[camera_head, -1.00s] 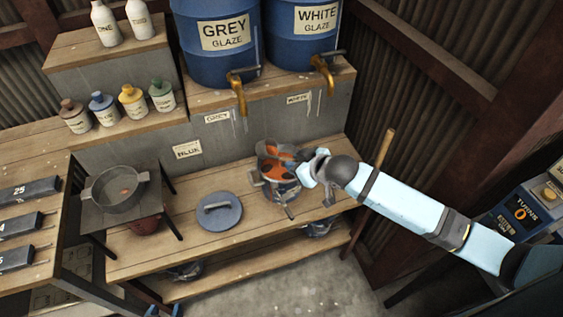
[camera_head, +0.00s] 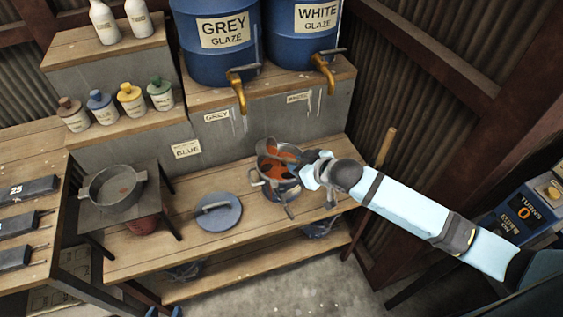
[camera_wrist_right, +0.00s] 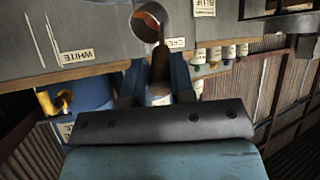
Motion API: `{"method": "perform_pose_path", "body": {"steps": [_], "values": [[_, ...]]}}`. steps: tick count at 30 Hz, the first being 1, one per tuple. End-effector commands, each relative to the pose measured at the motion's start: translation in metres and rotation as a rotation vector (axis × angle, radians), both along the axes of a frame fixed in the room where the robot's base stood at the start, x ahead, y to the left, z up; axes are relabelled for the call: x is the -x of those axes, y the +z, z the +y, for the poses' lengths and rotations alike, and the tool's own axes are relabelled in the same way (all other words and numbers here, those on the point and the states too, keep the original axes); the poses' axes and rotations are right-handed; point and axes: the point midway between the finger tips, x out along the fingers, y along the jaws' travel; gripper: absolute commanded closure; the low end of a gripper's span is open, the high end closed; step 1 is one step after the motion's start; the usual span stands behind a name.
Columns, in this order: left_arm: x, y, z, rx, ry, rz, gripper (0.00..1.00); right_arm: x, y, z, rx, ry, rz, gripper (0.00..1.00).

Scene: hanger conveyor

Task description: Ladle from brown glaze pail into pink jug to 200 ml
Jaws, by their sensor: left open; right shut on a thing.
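The glaze pail (camera_head: 279,194) stands on the low bench, open, with orange-brown glaze inside. My right gripper (camera_head: 313,170) is at its right rim, shut on the ladle (camera_head: 291,156), whose bowl is at the pail's mouth. In the right wrist view the ladle bowl (camera_wrist_right: 150,20) is coated brown, and I cannot tell how full it is. A dark pinkish-red vessel (camera_head: 143,225) sits under the sieve stand, mostly hidden; I cannot tell whether it is the pink jug. Two blue tips of my left gripper (camera_head: 164,312) show at the bottom edge, apart and empty.
A grey sieve pan (camera_head: 115,190) sits on a dark stand left of a blue-grey lid (camera_head: 218,213). Blue grey-glaze (camera_head: 215,60) and white-glaze (camera_head: 303,45) barrels with brass taps stand behind. A wooden stick (camera_head: 386,147) stands upright right of the pail. Small bottles line the left ledge.

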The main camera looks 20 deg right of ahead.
Motion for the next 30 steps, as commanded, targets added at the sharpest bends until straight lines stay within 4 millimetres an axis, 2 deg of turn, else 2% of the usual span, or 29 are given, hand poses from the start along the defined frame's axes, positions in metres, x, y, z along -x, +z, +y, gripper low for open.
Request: {"method": "perform_pose_path", "body": {"steps": [9, 30], "values": [[0.0, -0.0086, 0.0, 0.0, 0.0, 0.0, 0.5, 0.0016, -0.0044, -0.0024, -0.034, 0.0, -0.024, 1.0], [0.0, -0.0083, 0.0, 0.0, 0.0, 0.0, 0.5, 0.0017, -0.0041, -0.0026, -0.035, 0.0, -0.025, 1.0]]}}
